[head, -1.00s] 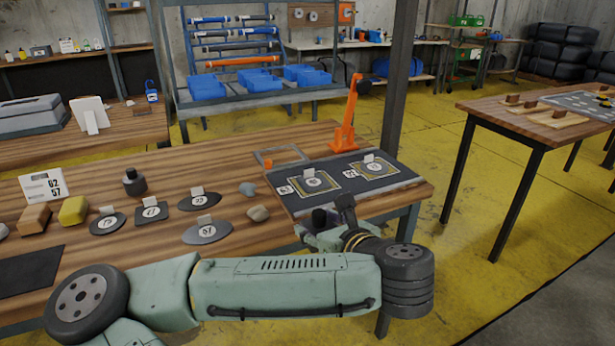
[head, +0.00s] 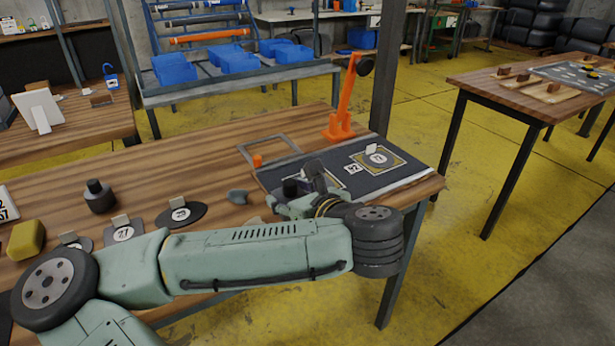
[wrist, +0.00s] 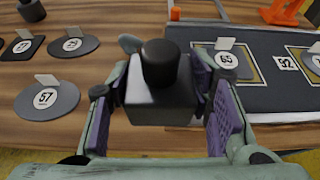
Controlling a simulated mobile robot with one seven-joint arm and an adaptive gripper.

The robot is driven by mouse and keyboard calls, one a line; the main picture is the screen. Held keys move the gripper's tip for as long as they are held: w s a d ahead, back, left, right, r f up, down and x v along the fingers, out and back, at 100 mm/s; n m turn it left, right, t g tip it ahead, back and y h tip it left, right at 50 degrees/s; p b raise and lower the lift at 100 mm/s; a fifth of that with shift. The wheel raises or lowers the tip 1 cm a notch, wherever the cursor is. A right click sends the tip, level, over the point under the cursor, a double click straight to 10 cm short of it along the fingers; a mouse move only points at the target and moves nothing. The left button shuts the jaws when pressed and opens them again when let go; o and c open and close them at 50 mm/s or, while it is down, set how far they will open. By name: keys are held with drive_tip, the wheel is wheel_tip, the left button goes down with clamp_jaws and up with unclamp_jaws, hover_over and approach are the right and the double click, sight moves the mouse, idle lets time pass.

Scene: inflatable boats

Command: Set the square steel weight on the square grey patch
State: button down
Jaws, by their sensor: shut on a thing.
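My gripper (wrist: 160,100) is shut on a dark steel weight (wrist: 160,62) with a squarish body and a round knob. It holds the weight upright. The weight's underside is hidden.
Another dark knobbed weight (head: 100,198) and a yellow block (head: 26,240) stand at left. An orange upright stand (head: 342,115) is behind the mat, beside a grey frame (head: 270,147). A grey stone (head: 238,196) lies near the mat's left edge. Bare wood lies behind.

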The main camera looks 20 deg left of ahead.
drive_tip(key=shift+w+a+r, duration=0.15)
drive_tip(key=shift+w+a, duration=0.05)
drive_tip(key=shift+w, duration=0.25)
drive_tip(key=w+p, duration=0.1)
drive_tip(key=w, duration=0.4)
drive_tip(key=w+f+p, duration=0.1)
drive_tip(key=w, duration=0.4)
drive_tip(key=w+p, duration=0.1)
drive_tip(key=w, duration=0.4)
drive_tip(key=shift+w+a+f, duration=0.15)
drive_tip(key=shift+a+f, duration=0.05)
drive_tip(key=shift+a, duration=0.15)
drive_tip(key=shift+w+f, duration=0.1)
drive_tip(key=shift+f, duration=0.15)
drive_tip(key=shift+f+p, duration=0.55)
drive_tip(key=shift+f, duration=1)
drive_tip(key=shift+f, duration=0.1)
drive_tip(key=c, duration=1.3)
unclamp_jaws()
drive_tip(key=shift+f, duration=0.2)
drive_tip(key=o, duration=0.5)
drive_tip(key=shift+r, duration=0.1)
